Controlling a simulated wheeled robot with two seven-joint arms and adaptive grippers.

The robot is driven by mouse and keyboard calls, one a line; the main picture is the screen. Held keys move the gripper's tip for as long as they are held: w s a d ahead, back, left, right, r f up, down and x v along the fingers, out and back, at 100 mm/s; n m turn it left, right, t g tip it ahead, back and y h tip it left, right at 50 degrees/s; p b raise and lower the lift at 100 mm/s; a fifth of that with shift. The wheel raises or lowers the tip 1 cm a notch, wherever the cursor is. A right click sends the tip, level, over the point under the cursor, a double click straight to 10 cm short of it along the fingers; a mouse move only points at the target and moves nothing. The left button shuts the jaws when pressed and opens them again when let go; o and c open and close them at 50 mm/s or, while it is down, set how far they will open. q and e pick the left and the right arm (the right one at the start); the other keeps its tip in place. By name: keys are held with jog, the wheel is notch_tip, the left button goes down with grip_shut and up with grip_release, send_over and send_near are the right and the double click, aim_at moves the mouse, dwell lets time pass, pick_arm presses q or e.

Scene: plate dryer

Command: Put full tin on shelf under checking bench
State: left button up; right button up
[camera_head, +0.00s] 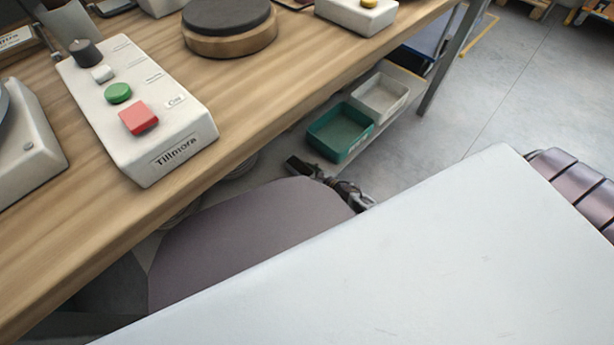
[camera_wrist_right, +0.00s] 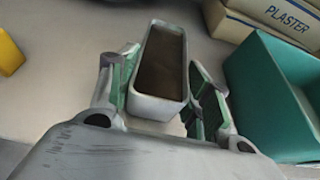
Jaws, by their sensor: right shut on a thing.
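The tin (camera_wrist_right: 160,68) is a pale grey, oblong box filled with a dark brown mass, seen from above in the right wrist view. My right gripper (camera_wrist_right: 160,100) is shut on it, with a green-padded finger at each long side. The tin appears upright over a pale surface; I cannot tell whether it touches it. In the head view my right gripper (camera_head: 330,182) is under the front edge of the checking bench (camera_head: 265,95), near the low shelf (camera_head: 352,163). The tin cannot be made out there. My left gripper is not in view.
A green bin (camera_head: 340,131) and a pale bin (camera_head: 380,97) stand on the shelf; the green bin (camera_wrist_right: 275,95) is close right of the tin. Plaster boxes (camera_wrist_right: 275,20) are behind, a yellow thing (camera_wrist_right: 8,52) left. A control box (camera_head: 136,108) stands on the bench.

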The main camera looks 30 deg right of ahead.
jog(key=shift+f, duration=0.6)
jog(key=shift+f+b, duration=0.1)
jog(key=shift+b, duration=0.3)
jog(key=o, duration=1.3)
jog(key=shift+c, duration=0.2)
jog(key=p+v, duration=0.4)
jog(key=v, duration=0.8)
